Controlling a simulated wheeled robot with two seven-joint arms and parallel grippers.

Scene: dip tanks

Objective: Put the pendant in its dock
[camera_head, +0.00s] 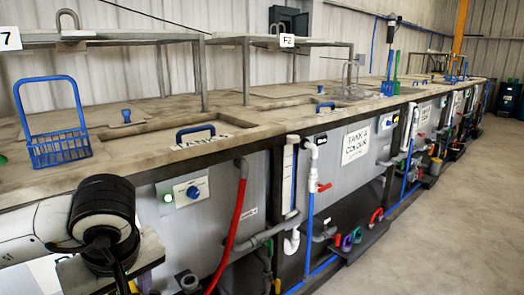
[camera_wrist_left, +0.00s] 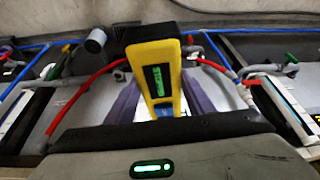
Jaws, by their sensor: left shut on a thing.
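The pendant (camera_wrist_left: 158,78) is yellow with a black end and a dark green-lit panel. In the left wrist view it stands between the two purple-grey fingers of my left gripper (camera_wrist_left: 163,100), which is shut on it. Its lower end is hidden behind the gripper body. In the head view my left arm comes in at the lower left, in front of the tank fronts, and only a sliver of yellow shows at the bottom edge. I cannot make out the pendant's dock in either view. My right gripper is in neither view.
A long tank bench (camera_head: 270,115) runs away to the right. A blue wire basket (camera_head: 60,148) stands on it at left. A control box (camera_head: 183,191) with a green light and blue knob, a red hose (camera_head: 231,235) and pipes line its front. The floor (camera_head: 450,235) at right is clear.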

